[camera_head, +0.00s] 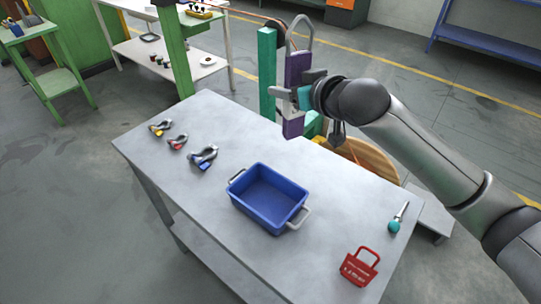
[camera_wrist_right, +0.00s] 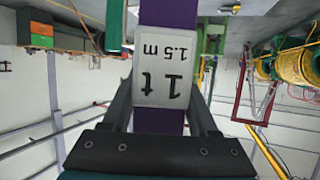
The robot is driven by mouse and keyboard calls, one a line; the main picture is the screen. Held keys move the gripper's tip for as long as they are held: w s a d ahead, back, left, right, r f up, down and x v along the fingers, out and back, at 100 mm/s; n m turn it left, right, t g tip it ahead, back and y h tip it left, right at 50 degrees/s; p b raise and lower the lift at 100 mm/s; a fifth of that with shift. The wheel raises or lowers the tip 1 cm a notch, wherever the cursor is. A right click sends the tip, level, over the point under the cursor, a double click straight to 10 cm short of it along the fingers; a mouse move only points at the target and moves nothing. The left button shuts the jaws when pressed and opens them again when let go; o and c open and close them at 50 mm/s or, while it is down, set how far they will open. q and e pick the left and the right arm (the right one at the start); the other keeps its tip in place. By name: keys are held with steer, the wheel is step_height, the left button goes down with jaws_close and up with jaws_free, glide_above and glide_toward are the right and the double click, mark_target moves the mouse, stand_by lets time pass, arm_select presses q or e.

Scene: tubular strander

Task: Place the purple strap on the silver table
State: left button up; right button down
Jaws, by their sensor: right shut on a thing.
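The purple strap (camera_head: 296,70) hangs upright in the head view, with a grey loop at its top. My right gripper (camera_head: 291,95) is shut on its middle. In the right wrist view the strap (camera_wrist_right: 168,12) runs between the fingers of the gripper (camera_wrist_right: 163,100), with a white label reading "1 t 1.5 m". The silver table (camera_head: 335,185) fills the middle of the head view. The strap's lower end shows against the table's far edge, apparently above it; the exact gap is unclear. My left gripper is not in view.
On the table are a blue bin (camera_head: 268,197), several shackles, including one with a blue pin (camera_head: 203,157), a red lockout hasp (camera_head: 360,266) and a teal-handled tool (camera_head: 397,220). A green post (camera_head: 267,70) stands behind. The table's far middle is clear.

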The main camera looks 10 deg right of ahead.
step_height(320, 180, down, 17)
steer(key=b, duration=0.3)
steer(key=shift+b, duration=0.3)
steer(key=shift+f, duration=0.15)
steer(key=shift+c, duration=0.8)
jaws_free()
steer(key=p+v, duration=0.2)
steer(key=v, duration=1)
steer(key=shift+d, duration=0.1)
